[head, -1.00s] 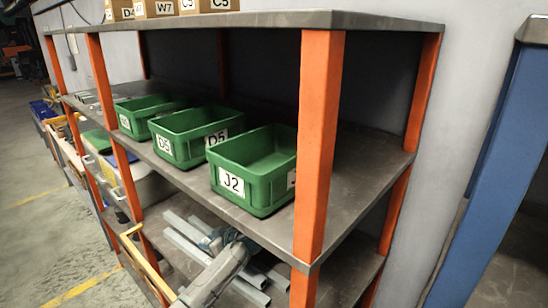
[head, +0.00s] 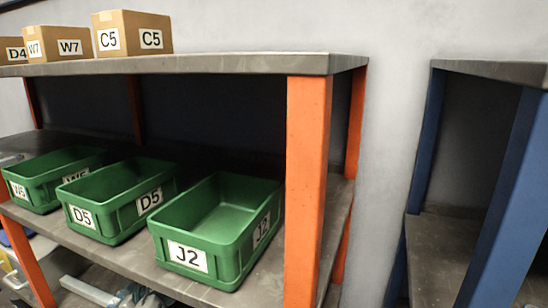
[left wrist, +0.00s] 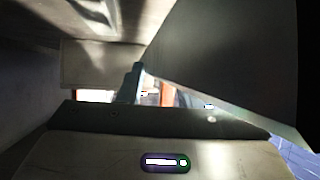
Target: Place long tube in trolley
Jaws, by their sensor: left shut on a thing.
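Pale grey long tubes (head: 88,290) lie on the lower shelf at the bottom left of the head view, mostly cut off by the frame. Part of my left gripper (head: 135,292) shows at the bottom edge beside them. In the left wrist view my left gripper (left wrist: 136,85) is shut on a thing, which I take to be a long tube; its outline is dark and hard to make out. My right gripper is not in view. I cannot see the trolley in the head view now.
A rack with orange posts (head: 306,180) holds green bins (head: 225,235) on its middle shelf and cardboard boxes (head: 133,35) on top. A blue-framed rack (head: 425,150) stands at the right, with a grey wall (head: 395,130) between.

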